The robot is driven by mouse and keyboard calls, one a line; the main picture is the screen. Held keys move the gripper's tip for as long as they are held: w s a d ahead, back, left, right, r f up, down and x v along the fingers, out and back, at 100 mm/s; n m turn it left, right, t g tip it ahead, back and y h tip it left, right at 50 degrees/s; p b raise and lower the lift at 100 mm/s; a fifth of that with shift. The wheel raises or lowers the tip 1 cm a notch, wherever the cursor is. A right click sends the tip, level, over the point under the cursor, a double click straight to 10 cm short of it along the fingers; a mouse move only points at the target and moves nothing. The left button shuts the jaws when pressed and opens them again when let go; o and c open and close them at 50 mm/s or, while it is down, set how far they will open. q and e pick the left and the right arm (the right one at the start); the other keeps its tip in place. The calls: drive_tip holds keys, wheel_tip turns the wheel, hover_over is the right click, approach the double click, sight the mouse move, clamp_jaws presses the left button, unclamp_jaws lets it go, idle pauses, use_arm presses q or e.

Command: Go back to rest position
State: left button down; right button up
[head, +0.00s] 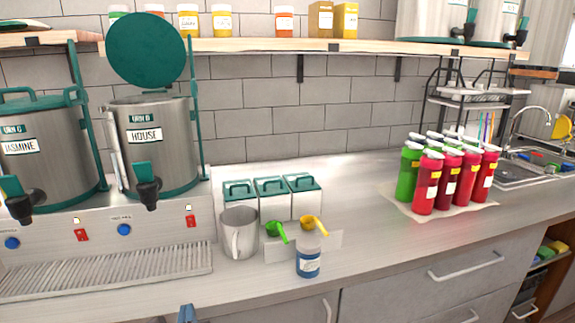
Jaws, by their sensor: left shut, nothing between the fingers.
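Only the tip of my left gripper (187,314) shows, a small blue piece at the bottom edge of the head view, in front of the counter and below the drip tray. It is shut and holds nothing. The rest of it is cut off by the frame. My right gripper is not in view. The grey counter (375,235) lies beyond my left gripper, which appears apart from everything on it.
Two steel urns (155,135) stand at left, the HOUSE one with its green lid raised. A metal pitcher (238,235), green-lidded canisters (272,198), scoops and a blue-labelled jar (308,258) stand mid-counter. Several red and green bottles (425,182) stand at right near the sink.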

use_arm(q)
drive_tip(key=s+a+f+n+g+h, duration=0.1)
drive_tip(key=s+f+n+h, duration=0.3)
drive_tip(key=n, duration=0.8)
drive_tip(key=w+f+n+g+h, duration=0.15)
drive_tip(key=f+n, duration=0.45)
drive_tip(key=n, duration=0.6)
drive_tip(key=s+a+f+n+g, duration=0.1)
drive_tip(key=s+a+f+n, duration=0.2)
drive_tip(key=s, duration=0.4)
drive_tip(key=s+a+f+n+g, duration=0.2)
drive_tip(key=s+a+f+n, duration=0.1)
drive_tip(key=s+f, duration=0.3)
drive_tip(key=shift+s+a+f+n+y, duration=0.25)
drive_tip(key=shift+s+a+n+y, duration=0.1)
drive_tip(key=shift+s+a, duration=0.4)
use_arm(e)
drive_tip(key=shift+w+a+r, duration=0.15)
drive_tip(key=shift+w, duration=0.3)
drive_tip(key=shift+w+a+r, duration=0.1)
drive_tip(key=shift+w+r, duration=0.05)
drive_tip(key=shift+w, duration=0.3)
use_arm(q)
drive_tip(key=shift+s+d, duration=0.1)
